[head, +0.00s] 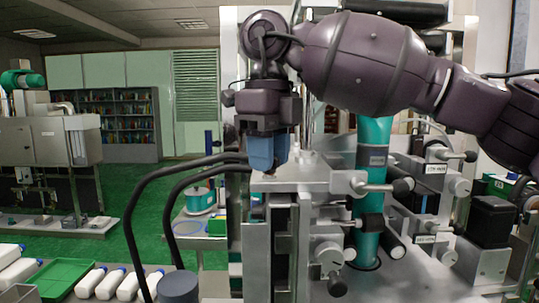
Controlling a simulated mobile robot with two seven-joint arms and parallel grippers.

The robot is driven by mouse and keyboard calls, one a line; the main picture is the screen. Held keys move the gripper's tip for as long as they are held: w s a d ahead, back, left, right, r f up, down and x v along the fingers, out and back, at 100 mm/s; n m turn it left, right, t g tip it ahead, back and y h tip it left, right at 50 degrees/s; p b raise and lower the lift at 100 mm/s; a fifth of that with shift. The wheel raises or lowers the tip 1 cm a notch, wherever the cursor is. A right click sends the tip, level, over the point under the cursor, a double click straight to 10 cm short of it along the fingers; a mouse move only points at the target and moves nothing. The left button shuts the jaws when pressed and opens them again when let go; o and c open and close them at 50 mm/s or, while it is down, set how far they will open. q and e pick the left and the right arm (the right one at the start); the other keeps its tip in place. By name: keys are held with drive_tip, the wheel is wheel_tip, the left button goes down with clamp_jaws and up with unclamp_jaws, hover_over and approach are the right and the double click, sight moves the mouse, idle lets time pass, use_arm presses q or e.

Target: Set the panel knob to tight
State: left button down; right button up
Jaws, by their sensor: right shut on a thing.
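My right arm comes in from the right across the top of the machine. Its gripper (264,158) points down with blue fingers at the near left edge of the machine's grey top plate (312,182). The fingers are shut on what seems to be the panel knob. The knob is hidden between and behind the fingers, so its setting cannot be read. Only a small brownish bit shows just under the fingertips. My left gripper is not in view.
A teal column (370,190) and several lever handles, one a black-ended lever (378,186), crowd the machine right of the gripper. Black hoses (137,215) arch at its left. A green tray (62,280) and white bottles (128,283) lie at lower left.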

drive_tip(key=m, duration=0.6)
drive_tip(key=shift+r+m, duration=0.2)
drive_tip(key=shift+m, duration=0.1)
drive_tip(key=m+b, duration=0.1)
drive_tip(key=m, duration=0.5)
drive_tip(key=shift+m, duration=0.3)
drive_tip(key=o, duration=0.9)
drive_tip(key=shift+o, duration=0.2)
drive_tip(key=shift+f, duration=0.1)
